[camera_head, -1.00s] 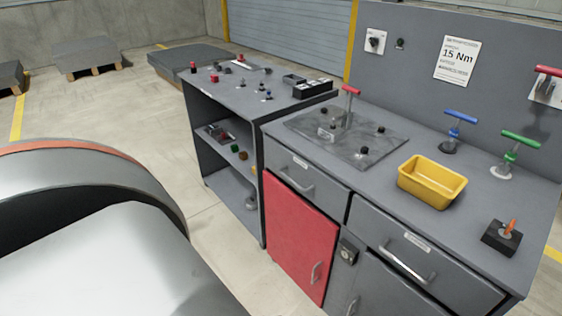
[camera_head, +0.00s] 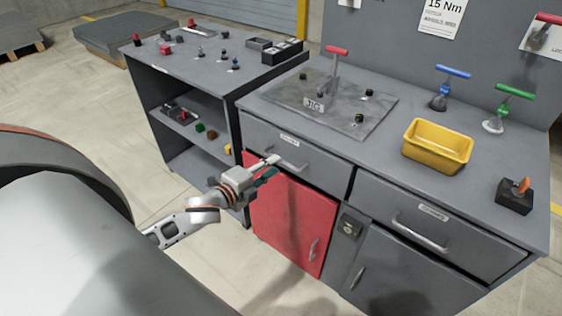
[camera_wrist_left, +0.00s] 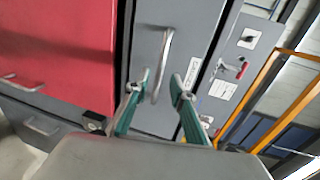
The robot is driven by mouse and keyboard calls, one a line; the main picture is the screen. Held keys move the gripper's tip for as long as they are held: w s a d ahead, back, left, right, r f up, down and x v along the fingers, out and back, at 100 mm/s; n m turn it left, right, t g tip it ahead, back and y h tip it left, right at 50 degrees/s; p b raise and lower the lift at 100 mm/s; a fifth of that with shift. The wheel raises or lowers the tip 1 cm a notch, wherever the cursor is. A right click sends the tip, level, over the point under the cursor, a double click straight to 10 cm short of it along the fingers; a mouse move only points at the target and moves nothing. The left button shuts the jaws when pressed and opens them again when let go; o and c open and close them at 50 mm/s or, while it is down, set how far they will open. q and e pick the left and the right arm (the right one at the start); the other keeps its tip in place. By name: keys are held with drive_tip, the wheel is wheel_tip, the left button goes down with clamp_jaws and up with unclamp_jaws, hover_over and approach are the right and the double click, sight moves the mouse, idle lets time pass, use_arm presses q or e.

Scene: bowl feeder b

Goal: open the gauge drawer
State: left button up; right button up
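Two grey drawers are shut in the bench front. The left drawer (camera_head: 325,172) is under the jig plate, and the right drawer (camera_head: 465,244) is below the yellow bin. Each has a bar handle and a small label too small to read, so I cannot tell which is the gauge drawer. My left gripper (camera_head: 271,167) is at the left drawer's handle (camera_head: 291,160). In the left wrist view, its green fingers (camera_wrist_left: 160,80) are apart, with the handle (camera_wrist_left: 163,62) showing between their tips. I cannot tell whether they touch it. My right gripper is out of view.
A red cupboard door (camera_head: 285,218) is shut below the left drawer. The bench top carries a jig (camera_head: 318,104), a yellow bin (camera_head: 437,147), blue and green T-handle tools and a black block (camera_head: 514,197). A shelf unit (camera_head: 185,85) stands at left.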

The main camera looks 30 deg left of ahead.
use_arm(q)
drive_tip(key=shift+x, duration=2.45)
clamp_jaws()
